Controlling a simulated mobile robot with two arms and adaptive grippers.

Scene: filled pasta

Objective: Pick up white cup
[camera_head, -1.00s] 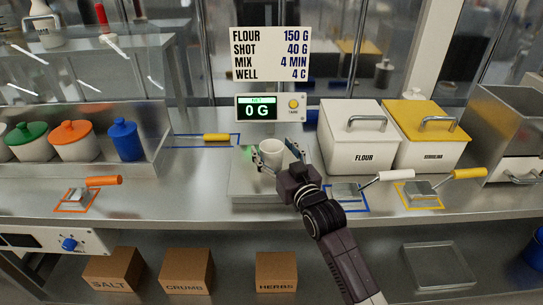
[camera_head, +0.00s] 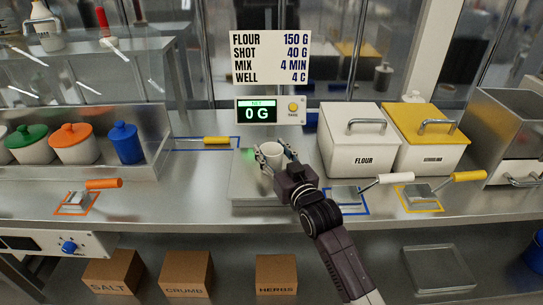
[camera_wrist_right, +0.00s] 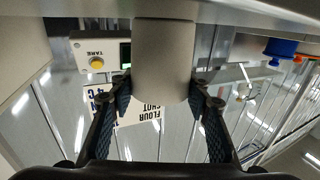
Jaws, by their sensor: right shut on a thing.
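The white cup (camera_head: 271,153) stands upright over the metal scale plate (camera_head: 250,187) in the middle of the counter. My right gripper (camera_head: 271,159) is shut on the cup, one finger on each side. In the right wrist view the cup (camera_wrist_right: 164,58) fills the space between the two dark fingers (camera_wrist_right: 164,92). I cannot tell whether the cup's base touches the plate. My left gripper is not in view.
The scale display (camera_head: 256,112) behind the cup reads 0 G. A flour bin (camera_head: 356,138) and a yellow-lidded bin (camera_head: 425,135) stand to the right. A yellow-handled scoop (camera_head: 216,140) lies to the left. Lidded pots, including a blue one (camera_head: 126,144), stand further left.

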